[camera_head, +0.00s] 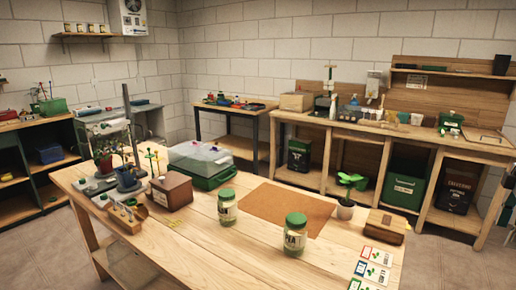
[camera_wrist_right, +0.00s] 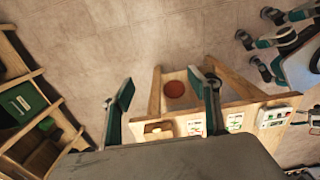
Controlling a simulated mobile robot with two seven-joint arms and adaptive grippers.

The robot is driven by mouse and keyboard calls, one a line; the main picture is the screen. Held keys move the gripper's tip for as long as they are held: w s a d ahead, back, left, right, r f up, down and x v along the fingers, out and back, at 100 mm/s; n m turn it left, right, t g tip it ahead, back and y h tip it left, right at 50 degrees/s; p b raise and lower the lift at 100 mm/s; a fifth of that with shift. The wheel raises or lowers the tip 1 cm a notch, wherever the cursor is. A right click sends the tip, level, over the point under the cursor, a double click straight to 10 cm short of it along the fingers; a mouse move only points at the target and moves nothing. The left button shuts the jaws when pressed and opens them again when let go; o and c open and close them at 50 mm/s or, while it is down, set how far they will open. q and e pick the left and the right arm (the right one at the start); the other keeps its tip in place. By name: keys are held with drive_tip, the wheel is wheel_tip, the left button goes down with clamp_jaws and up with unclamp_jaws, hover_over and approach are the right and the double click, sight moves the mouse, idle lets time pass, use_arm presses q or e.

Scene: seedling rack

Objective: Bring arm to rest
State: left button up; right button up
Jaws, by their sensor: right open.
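My right gripper (camera_wrist_right: 160,84) shows in the right wrist view. Its two dark green fingers stand wide apart with nothing between them. It hangs over open floor, and a small wooden bench shows beyond and below its fingers. In the head view no gripper shows clearly; at most a sliver of something dark green is at the far right edge. My left gripper is in neither view.
In the head view, a wooden table (camera_head: 256,262) holds two lidded jars (camera_head: 227,209), a potted seedling (camera_head: 345,208), a clear-lidded tray (camera_head: 200,160) and a brown box (camera_head: 172,191). A long workbench (camera_head: 330,124) lines the back wall. Floor shows at right.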

drive_tip(key=s+a+f+t+h, duration=0.1)
drive_tip(key=s+a+f+t, duration=0.15)
drive_tip(key=f, duration=1.05)
drive_tip(key=s+a+f+t+h, duration=0.1)
drive_tip(key=s+a+f, duration=0.3)
drive_tip(key=f, duration=0.8)
drive_tip(key=s+a+f+t+h, duration=0.1)
drive_tip(key=s+a+f, duration=0.2)
drive_tip(key=f, duration=1)
drive_tip(key=s+a+r+n+t+y, duration=0.25)
drive_tip(key=s+a+t+y, duration=0.2)
drive_tip(key=s+a, duration=1.15)
drive_tip(key=s+a+m+t+y+p, duration=0.1)
drive_tip(key=a+m+p, duration=0.2)
drive_tip(key=a+m, duration=0.6)
drive_tip(key=a, duration=1.1)
drive_tip(key=shift+a+t, duration=0.3)
